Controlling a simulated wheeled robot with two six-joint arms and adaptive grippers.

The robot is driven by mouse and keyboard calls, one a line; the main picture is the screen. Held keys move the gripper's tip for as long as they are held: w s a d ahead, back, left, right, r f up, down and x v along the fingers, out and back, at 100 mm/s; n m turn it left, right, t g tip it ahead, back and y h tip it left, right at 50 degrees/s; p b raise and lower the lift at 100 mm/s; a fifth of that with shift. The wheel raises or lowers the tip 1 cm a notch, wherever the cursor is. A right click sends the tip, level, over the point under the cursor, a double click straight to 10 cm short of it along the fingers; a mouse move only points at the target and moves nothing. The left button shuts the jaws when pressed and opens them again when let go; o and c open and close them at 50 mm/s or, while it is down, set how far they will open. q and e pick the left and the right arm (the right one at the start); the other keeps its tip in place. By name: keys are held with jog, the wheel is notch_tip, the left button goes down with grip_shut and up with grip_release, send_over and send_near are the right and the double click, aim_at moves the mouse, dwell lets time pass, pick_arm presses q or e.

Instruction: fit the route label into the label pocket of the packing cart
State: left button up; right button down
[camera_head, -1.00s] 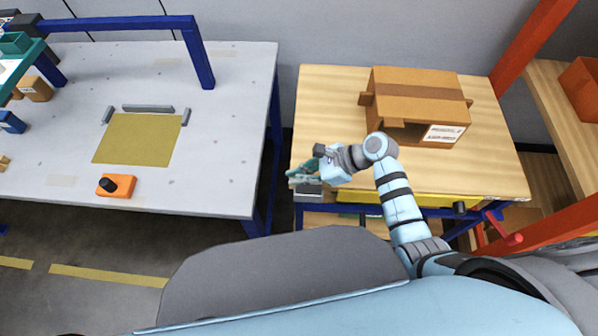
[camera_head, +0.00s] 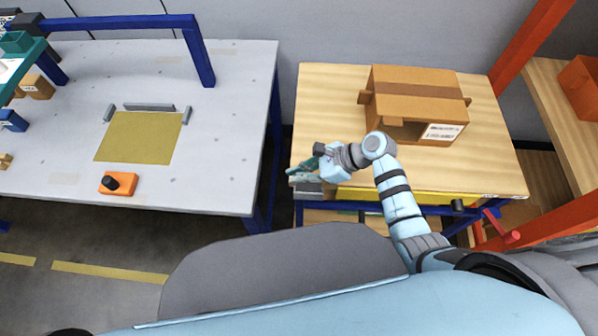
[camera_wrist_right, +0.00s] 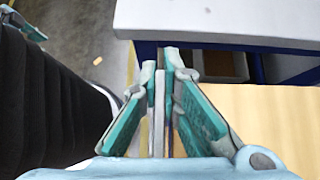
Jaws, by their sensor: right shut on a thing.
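My right gripper (camera_head: 306,170) is over the near left corner of the packing cart's wooden top (camera_head: 325,115). In the right wrist view my right gripper (camera_wrist_right: 165,75) is shut on a thin, pale upright strip (camera_wrist_right: 159,110), seen edge-on, which I take to be the route label. A grey holder (camera_head: 312,190) sits on the cart's front edge just below the gripper and may be the label pocket. Whether the strip touches it cannot be told. Pale blue and teal parts at the wrist view's upper left look like my left gripper (camera_wrist_right: 22,22), cut off by the edge.
An open cardboard box (camera_head: 415,100) with a white printed label stands on the cart. A yellow strip (camera_head: 410,197) runs along the cart's front. The grey bench (camera_head: 225,130) stands left across a gap, with a yellow mat (camera_head: 140,137) and an orange button box (camera_head: 117,184).

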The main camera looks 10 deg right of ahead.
aim_at(299, 188)
dwell(0.4)
jog(key=shift+p, duration=0.45)
dwell(0.3)
jog(key=shift+p, duration=0.45)
jog(key=shift+f+b, duration=1.8)
jog(key=shift+f, duration=0.9)
jog(key=c, duration=1.7)
grip_release()
jog(key=shift+r, duration=0.1)
